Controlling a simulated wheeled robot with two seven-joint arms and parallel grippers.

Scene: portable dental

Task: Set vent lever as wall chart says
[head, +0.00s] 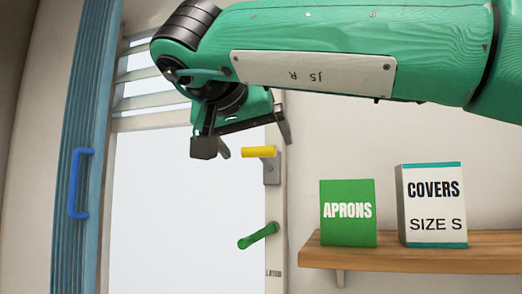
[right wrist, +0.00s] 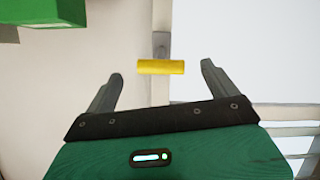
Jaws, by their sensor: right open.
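A yellow lever (head: 260,151) sits on a grey mount on the white window frame, its grip lying about level. My right gripper (head: 256,146) is open and empty close to it. In the right wrist view the yellow lever (right wrist: 160,67) appears between the tips of my open right gripper (right wrist: 160,71); I see no contact. A green lever (head: 258,236) slants lower on the same frame, its left end lower. I cannot tell from a label which one is the vent lever. No wall chart shows. My left gripper is not in view.
A wooden shelf (head: 420,260) at right holds a green APRONS box (head: 348,226) and a white COVERS box (head: 432,227). White slats (head: 150,100) cross the upper window. A blue folding panel (head: 75,230) with a blue handle (head: 73,185) stands at left. A small label below the green lever is only partly readable.

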